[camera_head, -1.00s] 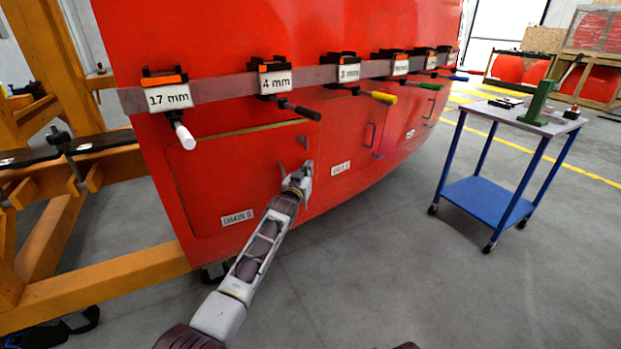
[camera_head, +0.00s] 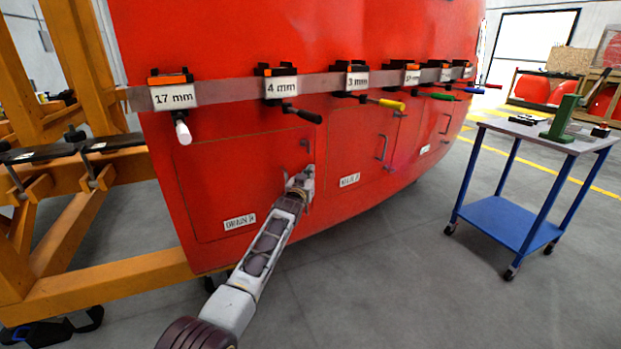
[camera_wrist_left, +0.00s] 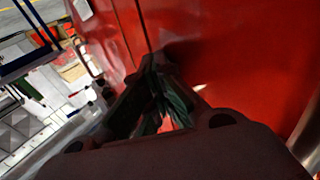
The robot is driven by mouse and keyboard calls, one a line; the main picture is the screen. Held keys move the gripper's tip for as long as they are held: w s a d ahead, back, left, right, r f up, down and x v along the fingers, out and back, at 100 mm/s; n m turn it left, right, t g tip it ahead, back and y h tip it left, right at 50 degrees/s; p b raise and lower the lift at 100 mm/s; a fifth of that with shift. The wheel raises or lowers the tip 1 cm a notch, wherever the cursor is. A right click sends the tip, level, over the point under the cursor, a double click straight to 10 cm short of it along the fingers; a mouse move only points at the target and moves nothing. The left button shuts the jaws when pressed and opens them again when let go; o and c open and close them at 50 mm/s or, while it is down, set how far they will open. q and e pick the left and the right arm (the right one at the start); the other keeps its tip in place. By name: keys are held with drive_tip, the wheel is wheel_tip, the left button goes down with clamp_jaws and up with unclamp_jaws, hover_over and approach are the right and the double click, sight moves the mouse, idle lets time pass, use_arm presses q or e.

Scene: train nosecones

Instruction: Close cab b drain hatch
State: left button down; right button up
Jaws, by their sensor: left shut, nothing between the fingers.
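The drain hatch (camera_head: 235,185) is a red panel low on the red cab, with a white label (camera_head: 240,222) that reads DRAIN and a blurred letter. Its outline looks thin, and the panel looks about flush with the cab. A small handle (camera_head: 305,146) sits near its upper right corner. My left gripper (camera_head: 303,180) is shut and empty at the hatch's right edge, below the handle. In the left wrist view, the dark fingers (camera_wrist_left: 160,103) are together close to the red surface and a dark seam. Whether they touch it is unclear. My right gripper is out of view.
A metal strip with several clamps and size labels, such as the 17 mm one (camera_head: 174,96), runs above the hatch. A second hatch (camera_head: 360,150) adjoins on the right. An orange frame (camera_head: 110,285) stands left. A blue cart (camera_head: 510,220) stands right, with open floor between.

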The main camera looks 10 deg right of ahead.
use_arm(q)
drive_tip(key=shift+w+a+r, duration=0.2)
drive_tip(key=shift+a+r, duration=0.2)
drive_tip(key=shift+r, duration=0.1)
drive_tip(key=shift+a+f, duration=0.1)
drive_tip(key=shift+f, duration=0.1)
drive_tip(key=d+v, duration=0.1)
drive_tip(key=v, duration=1.1)
drive_tip(key=shift+s+f, duration=0.15)
drive_tip(key=shift+f, duration=0.15)
idle(0.9)
idle(0.4)
